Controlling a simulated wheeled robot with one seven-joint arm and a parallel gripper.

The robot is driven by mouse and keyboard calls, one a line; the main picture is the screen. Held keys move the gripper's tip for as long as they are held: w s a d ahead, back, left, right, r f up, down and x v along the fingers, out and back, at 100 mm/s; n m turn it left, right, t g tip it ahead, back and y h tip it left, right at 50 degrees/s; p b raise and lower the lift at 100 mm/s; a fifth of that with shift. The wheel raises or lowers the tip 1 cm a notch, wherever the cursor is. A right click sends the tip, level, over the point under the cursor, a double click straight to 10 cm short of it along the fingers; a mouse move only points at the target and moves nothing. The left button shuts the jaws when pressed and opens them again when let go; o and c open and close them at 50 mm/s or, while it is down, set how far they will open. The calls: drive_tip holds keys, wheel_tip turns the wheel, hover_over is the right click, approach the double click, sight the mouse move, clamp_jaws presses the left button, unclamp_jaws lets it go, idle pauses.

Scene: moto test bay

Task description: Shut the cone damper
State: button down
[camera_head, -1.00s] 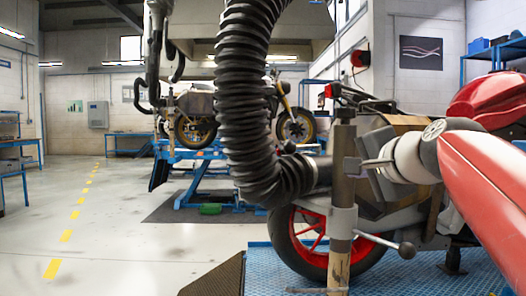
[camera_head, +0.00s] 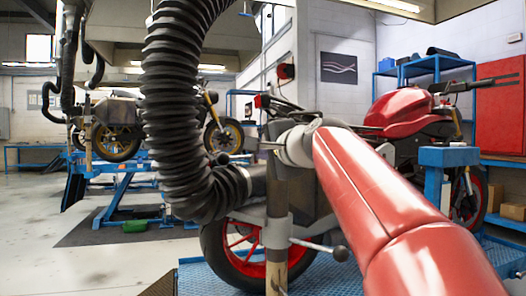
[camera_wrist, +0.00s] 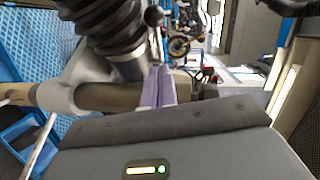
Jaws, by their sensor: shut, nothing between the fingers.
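The fat black ribbed hose (camera_head: 180,100) hangs down and bends right to a grey collar or cone (camera_head: 236,184) behind the motorcycle's rear wheel. A dark ball knob (camera_head: 223,158) shows just above that end. In the wrist view, the hose (camera_wrist: 105,25) ends at upper left, and a black ball knob (camera_wrist: 153,16) on a thin lever stands beside it. My gripper (camera_wrist: 160,72) has its purple fingers together and empty, close to the lever's lower end; I cannot tell whether they touch. In the head view my gripper (camera_head: 268,146) is small, right of the hose end. The damper's inside is hidden.
An upright post (camera_head: 278,215) with a clamp and a ball-ended handle (camera_head: 340,253) stands in front of the red-wheeled motorcycle (camera_head: 395,113). A blue-topped stand (camera_head: 448,157) is at right. Clear floor (camera_head: 40,220) lies at left.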

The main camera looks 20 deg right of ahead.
sight(230, 158)
drive_tip(key=w+a, duration=0.1)
drive_tip(key=w, duration=0.1)
drive_tip(key=w+a, duration=0.1)
drive_tip(key=w, duration=0.1)
drive_tip(key=w+a+f+p, duration=0.1)
drive_tip(key=w, duration=0.1)
drive_tip(key=shift+w+a+f, duration=0.1)
drive_tip(key=shift+w+a, duration=0.1)
drive_tip(key=shift+w, duration=0.05)
drive_tip(key=shift+w+a+f, duration=0.15)
drive_tip(key=shift+w+a, duration=0.2)
drive_tip(key=shift+a, duration=0.1)
drive_tip(key=shift+a, duration=0.15)
